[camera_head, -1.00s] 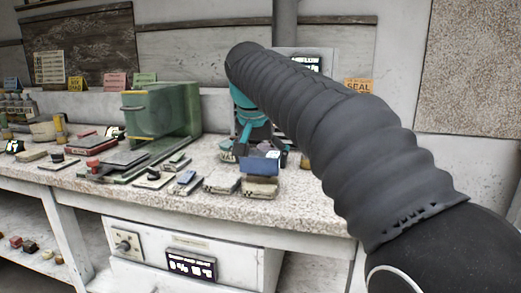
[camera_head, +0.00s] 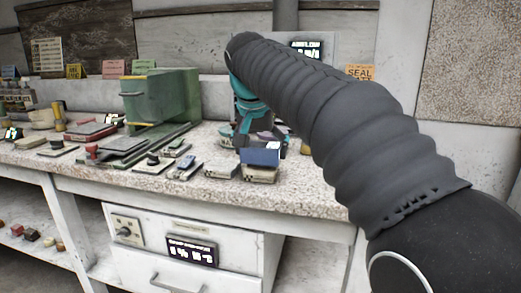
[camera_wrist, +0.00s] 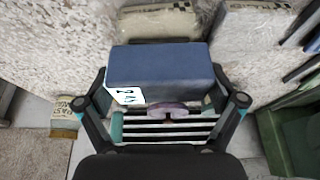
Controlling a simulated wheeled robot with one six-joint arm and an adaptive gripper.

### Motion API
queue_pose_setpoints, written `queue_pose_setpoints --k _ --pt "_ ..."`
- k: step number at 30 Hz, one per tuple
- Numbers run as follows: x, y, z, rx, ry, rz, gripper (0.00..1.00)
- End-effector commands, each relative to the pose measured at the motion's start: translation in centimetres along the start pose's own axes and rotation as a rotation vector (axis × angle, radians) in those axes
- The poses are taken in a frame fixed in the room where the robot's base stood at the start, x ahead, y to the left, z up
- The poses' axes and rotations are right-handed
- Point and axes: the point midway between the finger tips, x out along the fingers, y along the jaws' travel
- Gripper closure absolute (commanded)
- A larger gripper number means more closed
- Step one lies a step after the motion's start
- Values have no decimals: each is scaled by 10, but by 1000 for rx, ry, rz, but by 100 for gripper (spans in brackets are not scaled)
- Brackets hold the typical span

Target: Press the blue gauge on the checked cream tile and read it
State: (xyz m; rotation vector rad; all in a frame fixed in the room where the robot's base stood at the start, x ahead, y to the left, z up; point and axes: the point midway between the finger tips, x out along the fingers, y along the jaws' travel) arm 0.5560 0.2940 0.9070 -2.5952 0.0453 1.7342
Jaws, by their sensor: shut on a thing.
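The blue gauge (camera_head: 260,154) is a box-shaped block with a white-faced panel at one corner in the wrist view (camera_wrist: 160,65). The panel's marks are too small to read. My gripper (camera_wrist: 172,98) is shut on the gauge, one dark finger on each side. A cream tile (camera_head: 258,175) lies on the bench just below and in front of the gauge. Its edge shows past the gauge in the wrist view (camera_wrist: 160,24), with dark checks at its far side. The gauge hides part of it; I cannot tell whether they touch.
Another pale tile (camera_head: 220,171) lies just left. Several small pads and blocks, and a green machine (camera_head: 160,100), stand further left on the speckled bench (camera_head: 285,197). A lit display (camera_head: 191,253) is on the drawer front below. My arm hides the bench's right part.

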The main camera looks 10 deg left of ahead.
Motion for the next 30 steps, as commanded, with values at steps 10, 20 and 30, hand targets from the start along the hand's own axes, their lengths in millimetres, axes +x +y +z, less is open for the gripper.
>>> queue_pose_setpoints --k 10,20,30 --pt "2 0 1 0 1 0 35" --pt "6 0 2 0 1 0 35" --pt "9 0 4 0 1 -1 35"
